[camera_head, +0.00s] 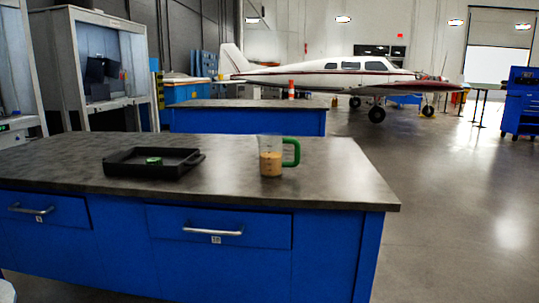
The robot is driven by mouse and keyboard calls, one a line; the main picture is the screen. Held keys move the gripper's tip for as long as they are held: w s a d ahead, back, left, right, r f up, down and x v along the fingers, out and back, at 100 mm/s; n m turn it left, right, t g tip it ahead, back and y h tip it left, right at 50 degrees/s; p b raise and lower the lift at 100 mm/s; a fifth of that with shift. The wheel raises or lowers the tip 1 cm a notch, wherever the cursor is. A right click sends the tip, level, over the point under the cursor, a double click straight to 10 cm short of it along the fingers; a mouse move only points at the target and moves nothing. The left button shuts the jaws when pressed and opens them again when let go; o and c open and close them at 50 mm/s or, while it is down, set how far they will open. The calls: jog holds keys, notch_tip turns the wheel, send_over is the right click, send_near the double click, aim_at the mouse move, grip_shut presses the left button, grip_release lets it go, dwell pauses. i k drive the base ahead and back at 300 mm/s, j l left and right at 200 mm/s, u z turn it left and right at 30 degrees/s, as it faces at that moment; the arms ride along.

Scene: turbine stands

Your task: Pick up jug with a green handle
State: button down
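The jug (270,158) stands upright on the grey top of the blue workbench (225,180), right of the middle. It is clear, with a tan content in its lower part. Its green handle (292,152) points to the right. My gripper is not in view.
A black tray (130,168) with handles lies left of the jug, with a small green item (153,161) in it. The benchtop around the jug is clear. Another blue bench (245,118) stands behind. Open floor (460,210) lies to the right. A small plane (330,75) is parked at the back.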

aim_at(271, 164)
jog(key=i+l+u, duration=0.15)
jog(key=l, duration=0.2)
jog(key=i+l+u, duration=0.1)
jog(key=l, duration=0.3)
jog(key=i+l+u, duration=0.3)
jog(key=l, duration=0.5)
